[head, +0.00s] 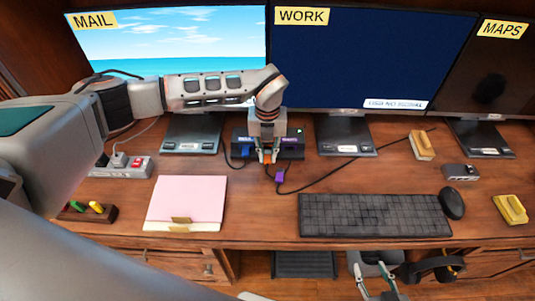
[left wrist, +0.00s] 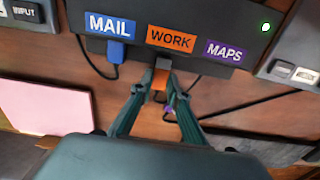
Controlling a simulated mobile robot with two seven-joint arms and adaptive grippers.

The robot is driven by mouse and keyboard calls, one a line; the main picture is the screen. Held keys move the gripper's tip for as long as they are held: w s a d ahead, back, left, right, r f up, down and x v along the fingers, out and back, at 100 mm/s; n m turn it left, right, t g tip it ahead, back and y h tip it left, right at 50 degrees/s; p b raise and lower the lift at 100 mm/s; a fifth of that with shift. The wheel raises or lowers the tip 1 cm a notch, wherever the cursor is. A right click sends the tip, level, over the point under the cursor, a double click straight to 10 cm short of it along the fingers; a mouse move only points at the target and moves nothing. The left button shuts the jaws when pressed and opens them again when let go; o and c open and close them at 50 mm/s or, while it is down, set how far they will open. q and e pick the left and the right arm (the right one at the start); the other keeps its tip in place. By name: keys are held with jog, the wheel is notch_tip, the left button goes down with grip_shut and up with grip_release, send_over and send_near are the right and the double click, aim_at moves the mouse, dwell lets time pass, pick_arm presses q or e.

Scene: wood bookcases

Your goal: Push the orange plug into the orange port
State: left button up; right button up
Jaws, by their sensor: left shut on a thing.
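My left gripper (head: 267,158) is shut on the orange plug (left wrist: 160,82), just in front of the dark switch box (head: 290,150). In the left wrist view the left fingertips (left wrist: 162,68) hold the plug below the orange WORK label (left wrist: 170,39). The plug's grey tip points at the box front under that label. The orange port itself is hidden, so I cannot tell whether the tip is inside it. My right gripper (head: 376,276) is low at the front edge of the desk, fingers apart and empty.
A blue plug (left wrist: 117,52) sits under the MAIL label (left wrist: 110,24). A purple plug (head: 280,177) lies on the desk with its cable running right. A pink folder (head: 187,198), keyboard (head: 373,215) and power strip (head: 122,167) lie around. Monitors stand behind.

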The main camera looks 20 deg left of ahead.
aim_at(268, 151)
dwell(0.9)
dwell(0.4)
pick_arm(q)
jog(key=shift+p, duration=0.35)
jog(key=shift+w+a, duration=0.1)
jog(key=shift+w, duration=0.2)
jog(key=shift+w+a+b, duration=0.15)
jog(key=shift+w+b, duration=0.2)
jog(key=shift+w, duration=0.2)
jog(key=shift+w+a+b, duration=0.15)
jog(key=shift+w+b, duration=0.2)
jog(key=shift+w, duration=0.2)
jog(key=o, duration=1)
notch_tip(268, 151, up, 12)
jog(key=shift+r, duration=0.1)
